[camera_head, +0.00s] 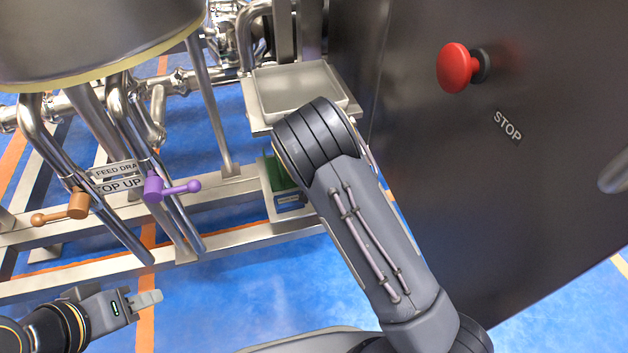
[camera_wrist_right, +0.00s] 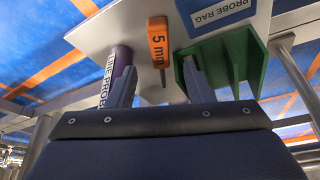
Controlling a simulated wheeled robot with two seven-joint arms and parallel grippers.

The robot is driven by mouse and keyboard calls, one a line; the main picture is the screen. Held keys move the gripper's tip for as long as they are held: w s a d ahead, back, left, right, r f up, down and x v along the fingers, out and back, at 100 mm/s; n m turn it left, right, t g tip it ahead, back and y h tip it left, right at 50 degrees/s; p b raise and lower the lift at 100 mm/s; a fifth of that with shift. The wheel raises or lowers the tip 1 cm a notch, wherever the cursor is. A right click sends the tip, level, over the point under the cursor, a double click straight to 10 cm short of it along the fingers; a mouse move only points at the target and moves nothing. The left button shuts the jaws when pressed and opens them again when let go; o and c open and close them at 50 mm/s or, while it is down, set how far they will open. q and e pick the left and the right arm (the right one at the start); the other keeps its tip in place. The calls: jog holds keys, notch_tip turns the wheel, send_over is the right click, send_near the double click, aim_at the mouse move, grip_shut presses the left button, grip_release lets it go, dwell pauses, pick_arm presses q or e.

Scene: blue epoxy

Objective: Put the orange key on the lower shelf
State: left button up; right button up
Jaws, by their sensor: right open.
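The orange key (camera_wrist_right: 158,42), marked 5 mm with a thin dark shaft, shows against a pale shelf surface (camera_wrist_right: 112,22) in the right wrist view. My right gripper (camera_wrist_right: 158,88) is open, and the key shows between and beyond its two fingers; I see no finger touching it. In the head view my right forearm hides the right gripper and the key. The lower shelf (camera_head: 281,211) shows beside that arm, under an upper metal tray (camera_head: 258,88). My left gripper (camera_head: 149,299) is at the lower left, away from the shelf; its finger gap is not clear.
A purple line probe (camera_wrist_right: 122,58) stands close to one right finger and a green holder (camera_wrist_right: 252,62) close to the other. A probe rag label (camera_wrist_right: 221,14) is beyond. Pipes with an orange valve (camera_head: 78,205) and purple valve (camera_head: 154,188) stand left; a red stop button (camera_head: 454,68) is right.

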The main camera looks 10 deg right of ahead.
jog(key=p+v, duration=0.1)
jog(key=v, duration=0.4)
jog(key=shift+s+r, duration=0.1)
jog(key=shift+r, duration=0.1)
